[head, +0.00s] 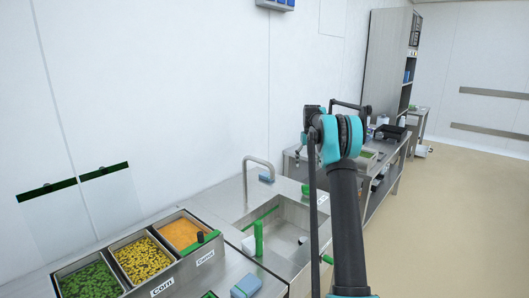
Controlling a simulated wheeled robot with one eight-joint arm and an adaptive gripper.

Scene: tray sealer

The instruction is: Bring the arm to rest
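My arm, black with teal joints, rises from the bottom of the head view to a bent joint right of centre. A thin dark part runs down beside it on the left. I cannot make out my gripper or its fingers in this view, so whether it holds anything does not show.
A steel counter on the left holds containers of green pieces (88,282), yellow corn (143,259) and orange pieces (181,234). A steel sink (285,222) with a tap (258,160) lies left of my arm. A tall steel cabinet (385,62) stands behind. The floor (450,220) at right is clear.

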